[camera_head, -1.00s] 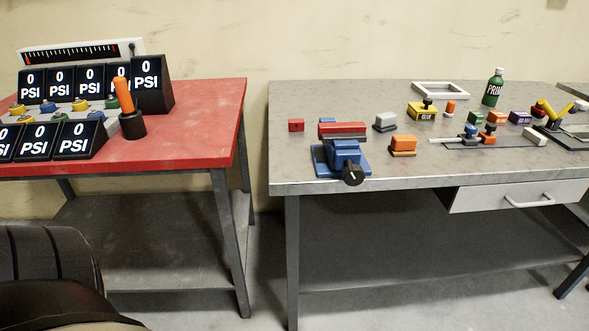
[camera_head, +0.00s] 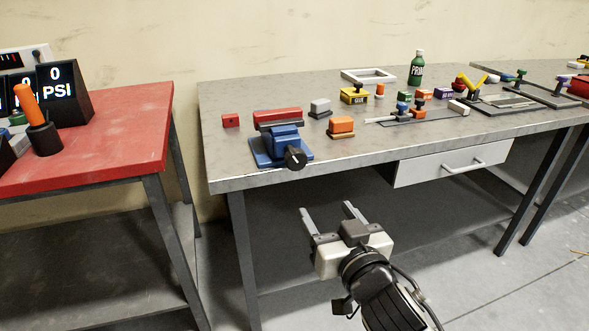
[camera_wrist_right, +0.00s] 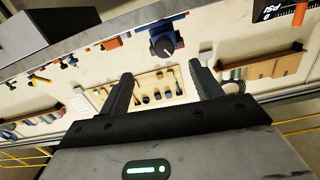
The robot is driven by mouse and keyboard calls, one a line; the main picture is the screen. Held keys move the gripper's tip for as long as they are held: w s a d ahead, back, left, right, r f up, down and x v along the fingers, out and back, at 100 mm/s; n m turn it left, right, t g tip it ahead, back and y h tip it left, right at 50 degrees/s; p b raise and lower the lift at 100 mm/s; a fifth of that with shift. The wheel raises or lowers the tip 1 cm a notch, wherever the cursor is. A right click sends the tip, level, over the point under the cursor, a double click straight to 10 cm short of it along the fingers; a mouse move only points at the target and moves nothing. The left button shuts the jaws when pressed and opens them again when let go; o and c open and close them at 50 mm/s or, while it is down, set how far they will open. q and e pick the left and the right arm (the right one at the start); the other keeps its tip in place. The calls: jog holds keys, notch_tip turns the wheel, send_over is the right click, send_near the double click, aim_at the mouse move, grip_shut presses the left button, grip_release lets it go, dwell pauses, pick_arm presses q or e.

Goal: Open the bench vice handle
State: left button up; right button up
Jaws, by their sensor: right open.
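The bench vice (camera_head: 275,145) is blue with a red jaw block (camera_head: 278,116) behind it, near the front left of the grey workbench (camera_head: 230,172). Its handle is a black round knob (camera_head: 295,158) with a white mark, facing the front edge. My right gripper (camera_head: 330,210) is open and empty, below and in front of the bench edge, apart from the vice. In the right wrist view the black knob (camera_wrist_right: 163,43) shows beyond and between the open fingers (camera_wrist_right: 160,88). My left gripper is not in view.
A red table (camera_head: 110,130) with an orange lever (camera_head: 29,104) and PSI displays stands at the left. An orange block (camera_head: 341,126), a grey block (camera_head: 320,107) and a red block (camera_head: 230,120) sit near the vice. A drawer (camera_head: 452,163) hangs under the bench.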

aim_at(298, 161)
jog(key=shift+t, duration=0.3)
jog(key=x, duration=0.5)
jog(key=r+x, duration=0.1)
jog(key=x, duration=1)
jog(key=shift+w+a+r, duration=0.25)
jog(key=shift+a+r, duration=0.1)
jog(key=shift+r, duration=0.05)
jog(key=shift+c, duration=0.4)
jog(key=c, duration=0.9)
